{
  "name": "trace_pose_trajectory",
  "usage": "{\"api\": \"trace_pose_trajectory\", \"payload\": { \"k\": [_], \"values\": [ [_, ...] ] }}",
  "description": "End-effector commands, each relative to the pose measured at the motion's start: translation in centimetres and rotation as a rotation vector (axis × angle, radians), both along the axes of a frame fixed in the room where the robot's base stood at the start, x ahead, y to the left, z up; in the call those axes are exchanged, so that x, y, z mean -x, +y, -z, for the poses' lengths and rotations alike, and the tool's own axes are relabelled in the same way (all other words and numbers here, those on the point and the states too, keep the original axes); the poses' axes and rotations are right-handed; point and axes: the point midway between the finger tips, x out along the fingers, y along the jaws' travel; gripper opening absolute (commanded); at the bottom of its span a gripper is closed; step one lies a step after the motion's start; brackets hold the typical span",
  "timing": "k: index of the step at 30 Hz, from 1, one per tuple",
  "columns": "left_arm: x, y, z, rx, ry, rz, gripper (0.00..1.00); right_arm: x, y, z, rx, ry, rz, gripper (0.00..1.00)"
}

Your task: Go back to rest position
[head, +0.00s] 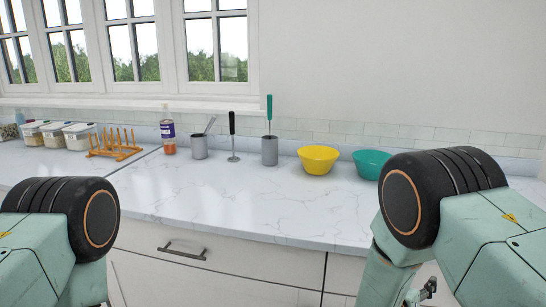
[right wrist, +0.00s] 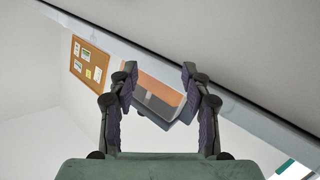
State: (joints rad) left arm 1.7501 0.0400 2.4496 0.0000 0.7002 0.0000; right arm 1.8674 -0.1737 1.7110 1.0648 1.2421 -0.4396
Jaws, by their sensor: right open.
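My right gripper (head: 425,291) shows only in small part at the bottom right of the head view, below the right arm's dark joint. In the right wrist view its two fingers (right wrist: 159,78) are apart with nothing held between them. The background shows through the gap. My left arm comes in at the lower left of the head view, but its gripper is out of the picture. Both arms are in front of the white marble counter (head: 225,210), and the right gripper is below the counter top's level in the picture.
On the counter stand a yellow bowl (head: 318,160), a teal bowl (head: 370,163) partly behind my right arm, grey cups (head: 269,151), a bottle (head: 168,130), an orange rack (head: 115,145) and clear containers (head: 78,137). The counter's front middle is clear. A drawer handle (head: 182,252) shows below.

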Motion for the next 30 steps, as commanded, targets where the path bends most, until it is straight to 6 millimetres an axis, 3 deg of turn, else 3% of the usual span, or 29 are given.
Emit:
{"api": "trace_pose_trajectory", "payload": {
  "k": [1, 3, 6, 10, 16, 23, 25, 30],
  "values": [
    [0.0, 0.0, 0.0, 0.0, 0.0, 0.0, 0.4, 1.9, 0.0, 2.7, -0.041, 0.085, -0.054, 0.48],
    [0.0, 0.0, 0.0, 0.0, 0.0, 0.0, 0.4, 4.7, 0.6, 6.2, -0.114, 0.202, -0.135, 0.48],
    [0.0, 0.0, 0.0, 0.0, 0.001, 0.0, 0.4, 9.5, 1.9, 10.4, -0.229, 0.368, -0.224, 0.48],
    [0.0, 0.0, 0.0, 0.0, 0.001, 0.0, 0.4, 16.9, 3.9, 14.4, -0.381, 0.577, -0.304, 0.48],
    [0.0, 0.0, 0.0, 0.0, 0.001, 0.0, 0.4, 28.3, 7.2, 17.0, -0.602, 0.867, -0.376, 0.48],
    [0.0, 0.0, 0.0, 0.0, 0.001, 0.0, 0.4, 39.4, 10.6, 15.9, -0.814, 1.135, -0.41, 0.48],
    [0.0, 0.0, 1.6, 0.0, 0.0, 0.0, 0.4, 38.9, 10.6, 17.7, -0.809, 1.126, -0.414, 0.48],
    [0.1, 0.0, 3.7, 0.0, 0.001, 0.0, 0.4, 38.8, 10.5, 19.8, -0.805, 1.124, -0.415, 0.48]
  ]
}}
